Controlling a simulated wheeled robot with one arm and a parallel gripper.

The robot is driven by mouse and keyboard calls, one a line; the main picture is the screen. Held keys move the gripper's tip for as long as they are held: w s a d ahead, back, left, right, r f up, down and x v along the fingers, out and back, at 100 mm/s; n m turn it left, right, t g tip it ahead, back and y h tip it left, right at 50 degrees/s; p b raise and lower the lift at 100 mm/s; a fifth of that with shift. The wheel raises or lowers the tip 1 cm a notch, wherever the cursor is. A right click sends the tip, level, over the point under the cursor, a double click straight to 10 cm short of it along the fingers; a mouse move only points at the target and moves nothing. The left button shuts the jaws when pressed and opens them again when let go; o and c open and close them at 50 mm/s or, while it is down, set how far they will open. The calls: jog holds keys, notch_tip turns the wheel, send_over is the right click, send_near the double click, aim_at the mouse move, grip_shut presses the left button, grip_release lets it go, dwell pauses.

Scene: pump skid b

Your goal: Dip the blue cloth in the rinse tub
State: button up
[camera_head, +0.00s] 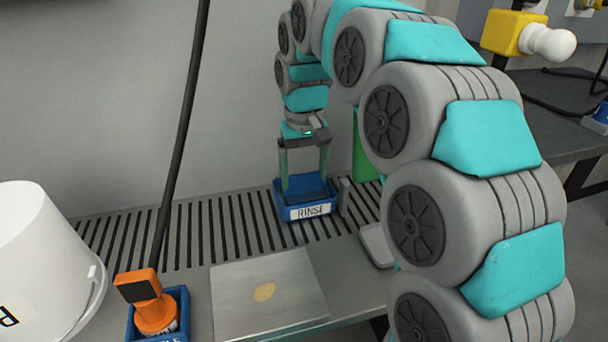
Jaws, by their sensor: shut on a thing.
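The rinse tub (309,211) is a small blue open tub with a white "RINSE" label on its front. It stands upright on the slatted bench top, near the back wall. My gripper (304,180) reaches down from above, with its two fingers at the tub's mouth and the tips at or just below the rim. It is shut on the blue cloth (303,188), a dark blue patch between the fingers. The cloth's lower part is hidden by the tub's front wall. I cannot see any water or tell how deep the cloth is.
A metal plate (267,293) with a yellow-brown stain lies in front of the tub. An orange device (152,303) sits in another blue tub at the lower left, near a white bucket (40,255). Slats left of the rinse tub are clear.

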aim_at(304, 174)
jog(key=shift+f, duration=0.6)
dwell(1.4)
jog(key=shift+r+p, duration=1.55)
jog(key=shift+r, duration=2)
